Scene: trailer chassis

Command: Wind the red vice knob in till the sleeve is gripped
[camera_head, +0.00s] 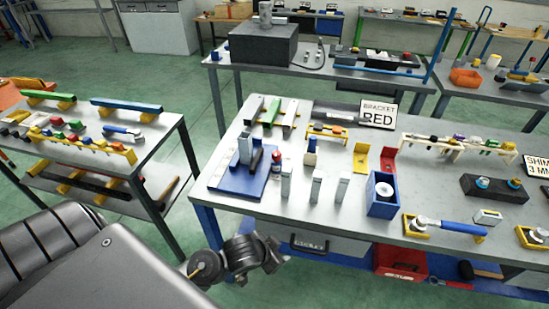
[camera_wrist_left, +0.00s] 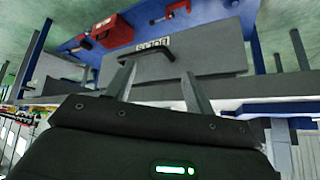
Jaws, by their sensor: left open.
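A blue base plate (camera_head: 230,187) with upright grey-blue blocks and a dark bar lies at the left of the main bench; this may be the vice, but I cannot tell for sure. A small red part (camera_head: 276,156) stands at its right side and may be the red knob. A blue block with a white round piece (camera_head: 384,190) stands farther right; I cannot tell whether that is the sleeve. My left gripper (camera_head: 272,256) is in front of and below the bench's front edge, apart from these things. Its fingers (camera_wrist_left: 158,88) are spread and empty in the left wrist view.
The main bench (camera_head: 300,216) has a drawer (camera_head: 310,243) under its front edge, with a dark handle (camera_wrist_left: 146,57) near my left fingers. Upright grey blocks (camera_head: 316,187) stand near the front edge. A side rack (camera_head: 90,165) stands left, with open floor between.

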